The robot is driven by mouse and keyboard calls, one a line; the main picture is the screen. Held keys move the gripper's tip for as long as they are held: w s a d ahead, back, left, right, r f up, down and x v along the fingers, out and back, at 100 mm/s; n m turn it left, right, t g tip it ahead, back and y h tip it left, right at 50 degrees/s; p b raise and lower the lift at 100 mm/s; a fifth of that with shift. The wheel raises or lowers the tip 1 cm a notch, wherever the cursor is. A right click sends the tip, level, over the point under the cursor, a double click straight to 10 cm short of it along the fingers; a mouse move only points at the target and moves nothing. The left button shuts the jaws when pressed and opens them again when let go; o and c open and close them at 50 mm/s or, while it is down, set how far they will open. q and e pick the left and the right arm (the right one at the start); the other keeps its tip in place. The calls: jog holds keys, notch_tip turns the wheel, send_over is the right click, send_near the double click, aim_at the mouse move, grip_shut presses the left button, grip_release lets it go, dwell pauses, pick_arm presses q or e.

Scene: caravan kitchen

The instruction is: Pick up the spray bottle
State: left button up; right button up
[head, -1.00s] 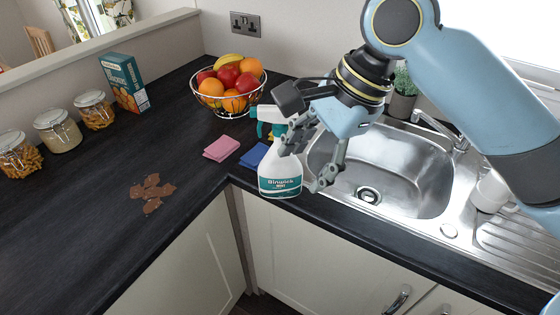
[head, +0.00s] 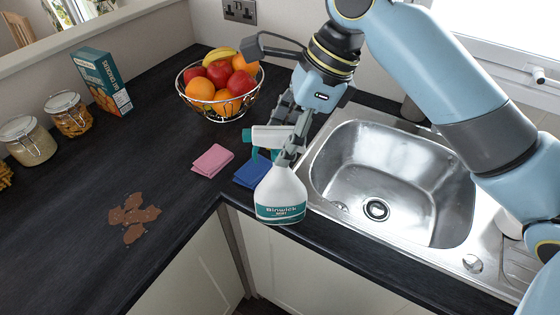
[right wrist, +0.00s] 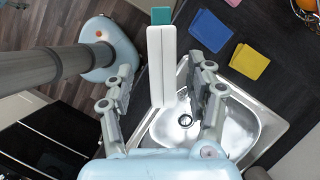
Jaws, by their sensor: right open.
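The spray bottle (head: 281,192) is white with a teal label and a white and teal trigger head. It stands upright near the counter's front edge, left of the sink. My right gripper (head: 287,135) is open at the bottle's upper part, and one finger covers some of the neck. In the right wrist view, the bottle's white head (right wrist: 162,62) with its teal nozzle lies between the two spread fingers of the right gripper (right wrist: 163,78), with gaps on both sides. My left gripper is out of view.
A pink cloth (head: 212,160) and a blue cloth (head: 252,171) lie left of the bottle; a yellow cloth (right wrist: 250,60) shows in the wrist view. A fruit basket (head: 218,112) stands behind. The sink (head: 390,180) is at right. A brown spill (head: 134,217) marks the left counter.

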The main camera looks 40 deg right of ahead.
aim_at(272, 156)
jog(key=x, duration=0.5)
jog(key=shift+w+f+p, duration=0.1)
jog(key=shift+w+p, duration=0.05)
jog(key=shift+p, duration=0.25)
jog(key=shift+a+f, duration=0.1)
jog(key=shift+f, duration=0.1)
jog(key=c, duration=0.4)
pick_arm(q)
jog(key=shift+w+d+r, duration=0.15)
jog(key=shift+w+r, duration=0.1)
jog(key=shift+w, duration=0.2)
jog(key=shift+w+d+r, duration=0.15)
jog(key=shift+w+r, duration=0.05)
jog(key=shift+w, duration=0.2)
pick_arm(e)
grip_shut()
